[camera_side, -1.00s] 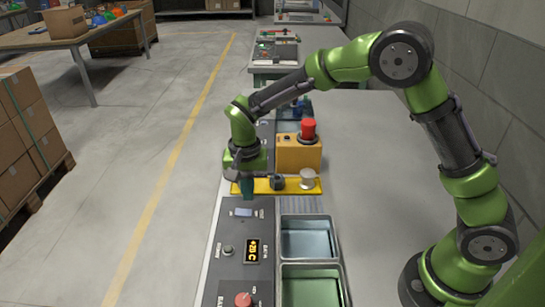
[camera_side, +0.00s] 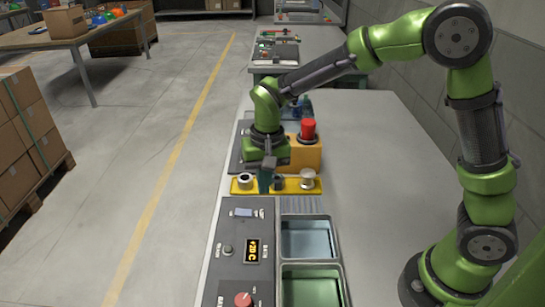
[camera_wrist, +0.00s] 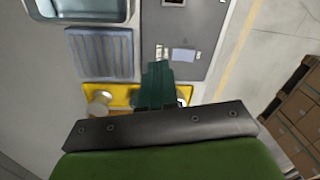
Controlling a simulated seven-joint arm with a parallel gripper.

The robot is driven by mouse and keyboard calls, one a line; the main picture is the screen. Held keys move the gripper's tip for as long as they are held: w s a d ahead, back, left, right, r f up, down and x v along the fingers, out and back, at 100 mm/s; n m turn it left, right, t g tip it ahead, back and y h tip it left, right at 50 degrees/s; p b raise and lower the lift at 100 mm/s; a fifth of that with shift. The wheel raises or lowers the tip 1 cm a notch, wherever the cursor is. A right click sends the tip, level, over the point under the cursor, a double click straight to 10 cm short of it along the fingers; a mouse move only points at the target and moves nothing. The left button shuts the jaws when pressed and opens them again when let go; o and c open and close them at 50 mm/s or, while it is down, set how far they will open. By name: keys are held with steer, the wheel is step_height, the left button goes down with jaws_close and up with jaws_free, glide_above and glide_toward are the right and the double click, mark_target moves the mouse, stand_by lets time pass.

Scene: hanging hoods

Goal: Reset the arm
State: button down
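My gripper (camera_side: 264,184) hangs fingers-down over the yellow rack (camera_side: 292,188) in the side view. Its teal fingers look together, with nothing seen between them; they also show in the wrist view (camera_wrist: 158,68). On the rack stand a black-and-white round piece (camera_side: 244,181) to the left of the fingers, a dark round piece (camera_side: 279,182) just right of them, and a pale knob (camera_side: 307,178) at the right end. Whether the fingertips touch the rack is unclear. In the wrist view the gripper body hides part of the rack (camera_wrist: 118,92).
An orange box (camera_side: 307,156) with a red button (camera_side: 308,130) stands right behind the rack. In front are a grey control panel (camera_side: 232,275), a blue tray (camera_side: 307,240) and a green tray (camera_side: 312,292). The bench top (camera_side: 375,190) to the right is clear.

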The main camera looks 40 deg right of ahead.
steer(key=s+d+r+n+t, duration=0.1)
steer(key=s+d+r+t, duration=0.2)
steer(key=s+r, duration=0.3)
steer(key=s+d+r+n+t+y, duration=0.1)
steer(key=s+d+r+t, duration=0.2)
steer(key=s, duration=0.7)
steer(key=shift+s+d+r+t, duration=0.35)
steer(key=shift+d+r, duration=0.6)
steer(key=shift+r, duration=1.25)
